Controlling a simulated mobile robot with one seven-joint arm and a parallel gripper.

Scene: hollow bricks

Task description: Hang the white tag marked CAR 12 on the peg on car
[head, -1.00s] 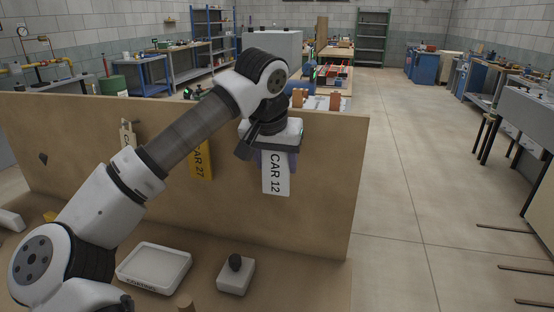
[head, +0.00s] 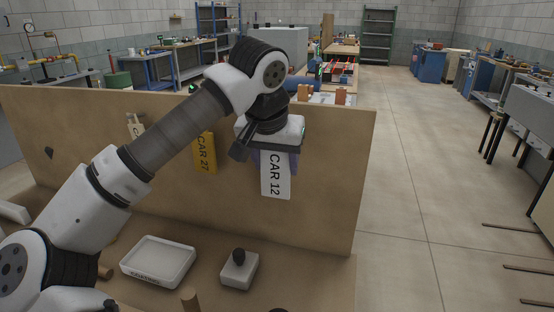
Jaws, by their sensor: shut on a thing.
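The white tag marked CAR 12 (head: 276,176) hangs upright below my gripper (head: 268,150), which is shut on its upper end. The tag is in front of the brown upright board (head: 325,190), toward its right part. I cannot tell the gap between tag and board. The fingers and the top of the tag are mostly hidden by the gripper's body. A yellow tag marked CAR 27 (head: 204,153) hangs on the board to the left, partly behind my arm. I cannot make out the peg on the car.
A white tray (head: 158,262) with lettering on its front and a white block with a black knob (head: 239,267) stand on the surface below the board. A wooden peg (head: 190,299) stands near the front. A pale tag (head: 136,124) hangs at the board's left. Open floor lies right.

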